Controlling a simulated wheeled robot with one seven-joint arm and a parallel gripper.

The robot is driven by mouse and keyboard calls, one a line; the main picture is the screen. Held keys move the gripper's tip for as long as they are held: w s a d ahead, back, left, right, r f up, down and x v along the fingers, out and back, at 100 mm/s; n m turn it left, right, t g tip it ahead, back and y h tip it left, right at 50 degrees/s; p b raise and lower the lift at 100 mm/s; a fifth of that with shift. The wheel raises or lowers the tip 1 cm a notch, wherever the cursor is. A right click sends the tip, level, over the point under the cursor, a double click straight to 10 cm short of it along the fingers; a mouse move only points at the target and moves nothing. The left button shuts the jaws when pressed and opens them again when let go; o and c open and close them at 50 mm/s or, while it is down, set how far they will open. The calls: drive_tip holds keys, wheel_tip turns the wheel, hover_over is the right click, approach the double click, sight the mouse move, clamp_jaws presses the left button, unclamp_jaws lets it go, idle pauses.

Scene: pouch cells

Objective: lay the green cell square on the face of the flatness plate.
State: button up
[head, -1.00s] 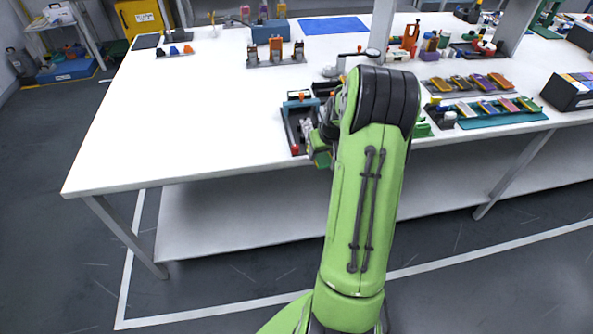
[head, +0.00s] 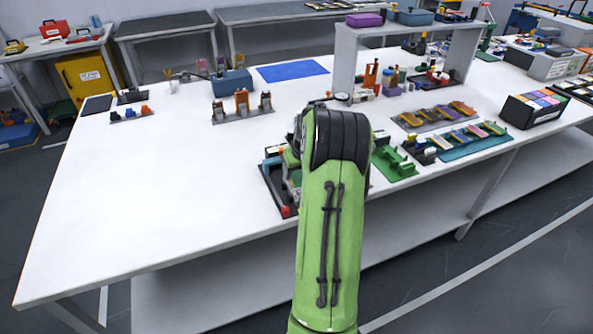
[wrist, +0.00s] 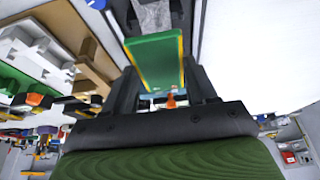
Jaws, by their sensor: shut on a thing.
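The green cell (wrist: 155,62), a flat green block with yellow edges, is between the dark fingers of my gripper (wrist: 164,75) in the wrist view. My gripper is shut on it. A crinkled silvery patch (wrist: 155,15) shows just beyond the cell. In the head view my arm hides most of the gripper and the cell. A dark-based fixture (head: 272,188) with a red knob (head: 286,211) lies beside my gripper near the table's front edge. It is partly hidden, and I cannot tell whether the flatness plate is part of it.
Green fixtures (head: 393,164) stand just right of my arm, with racks of coloured cells (head: 470,139) beyond. A small stand with orange and grey parts (head: 242,108) is behind. The white table (head: 150,190) is clear to the left. A raised shelf (head: 345,60) stands at the back right.

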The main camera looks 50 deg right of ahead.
sight(298, 178)
drive_tip(key=shift+w+f+b, duration=0.15)
drive_tip(key=shift+f+b, duration=0.15)
drive_tip(key=shift+f, duration=0.1)
wheel_tip(298, 178, down, 4)
drive_tip(key=b, duration=0.3)
drive_tip(key=o, duration=1.1)
drive_tip(key=shift+c, duration=0.2)
drive_tip(key=shift+r, duration=0.1)
wheel_tip(298, 178, up, 7)
drive_tip(key=p, duration=0.5)
drive_tip(key=shift+p, duration=0.3)
